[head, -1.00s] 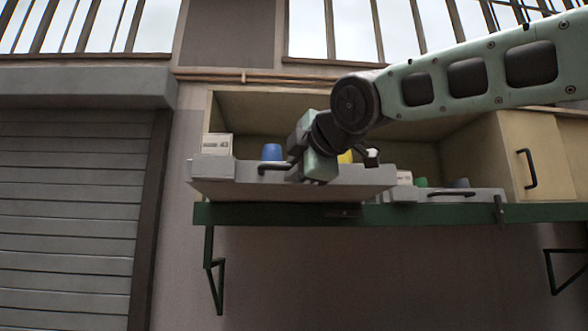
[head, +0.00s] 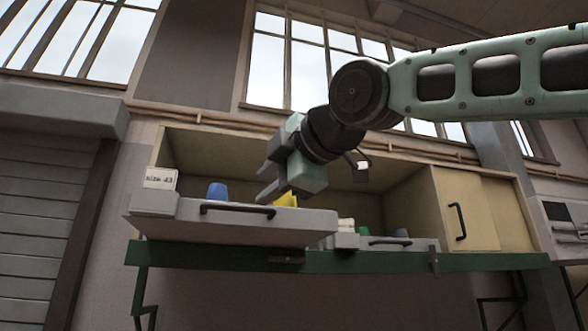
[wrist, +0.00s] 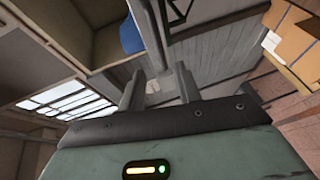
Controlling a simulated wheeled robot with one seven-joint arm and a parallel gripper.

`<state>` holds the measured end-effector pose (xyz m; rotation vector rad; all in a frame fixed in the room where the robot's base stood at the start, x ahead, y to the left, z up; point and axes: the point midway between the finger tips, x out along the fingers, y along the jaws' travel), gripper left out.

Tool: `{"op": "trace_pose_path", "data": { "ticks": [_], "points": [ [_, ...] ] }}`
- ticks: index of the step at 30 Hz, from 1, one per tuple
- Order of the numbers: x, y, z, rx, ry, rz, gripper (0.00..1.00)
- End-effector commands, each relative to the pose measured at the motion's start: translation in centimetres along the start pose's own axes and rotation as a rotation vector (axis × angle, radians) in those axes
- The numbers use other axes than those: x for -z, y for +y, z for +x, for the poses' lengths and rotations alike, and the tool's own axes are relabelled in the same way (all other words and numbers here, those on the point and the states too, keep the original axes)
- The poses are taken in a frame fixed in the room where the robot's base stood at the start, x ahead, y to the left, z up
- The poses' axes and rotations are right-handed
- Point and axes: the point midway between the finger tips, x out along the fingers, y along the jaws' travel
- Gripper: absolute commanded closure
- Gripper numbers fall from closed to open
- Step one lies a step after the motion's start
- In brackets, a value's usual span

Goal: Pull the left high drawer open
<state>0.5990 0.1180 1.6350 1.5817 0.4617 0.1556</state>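The left drawer (head: 270,230) is grey and stands out of the cabinet, further forward than the right drawer (head: 345,242). Its dark bar handle (head: 237,210) is bare. A blue object (head: 217,191), a yellow object (head: 285,200) and a white box marked "size 43" (head: 160,178) show above its front. My gripper (head: 264,185) is above and to the right of the handle, apart from it. In the wrist view its two fingers (wrist: 158,88) are spread with nothing held between them. The blue object also shows there (wrist: 130,36).
The open-fronted cabinet (head: 190,150) rests on a green shelf rail (head: 400,262). A closed cabinet door (head: 480,210) with a black handle is at the right. A grey shutter (head: 40,190) is at the left. The space in front of the drawers looks clear.

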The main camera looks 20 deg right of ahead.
Motion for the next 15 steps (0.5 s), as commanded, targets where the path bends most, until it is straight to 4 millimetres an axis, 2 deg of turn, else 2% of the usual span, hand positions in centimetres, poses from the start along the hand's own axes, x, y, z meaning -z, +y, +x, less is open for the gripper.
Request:
{"op": "trace_pose_path", "data": {
  "ticks": [1, 5, 15],
  "points": [
    [0.0, -0.2, -1.4, -0.004, 0.001, 0.001, 0.66],
    [0.0, -0.4, -4.3, -0.004, 0.002, 0.001, 0.66],
    [0.0, -0.2, -6.4, 0.000, 0.000, 0.000, 0.66]
  ]
}}
